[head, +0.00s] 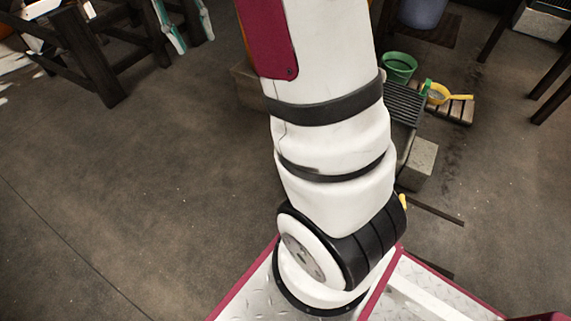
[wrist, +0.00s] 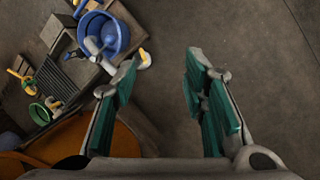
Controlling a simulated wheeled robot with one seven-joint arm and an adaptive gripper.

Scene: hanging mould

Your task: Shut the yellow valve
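I cannot pick out the yellow valve for certain. A small white and yellow part (wrist: 145,59) shows just beyond the left fingertip in the wrist view; its shape is too small to tell. In the head view a small yellow piece (head: 403,201) shows at the edge of my arm, mostly hidden. My gripper (wrist: 165,70) has green-padded fingers spread wide, with only bare floor between them. Its teal fingers also show at the top left of the head view (head: 188,40). It is open and empty.
A blue bowl (wrist: 110,30), a dark grate (wrist: 58,78), a green bucket (head: 399,66) and a yellow-handled pan (head: 446,95) stand close together. A pale block (head: 420,163) lies near my arm. Dark wooden legs (head: 95,65) stand at the upper left. The left floor is clear.

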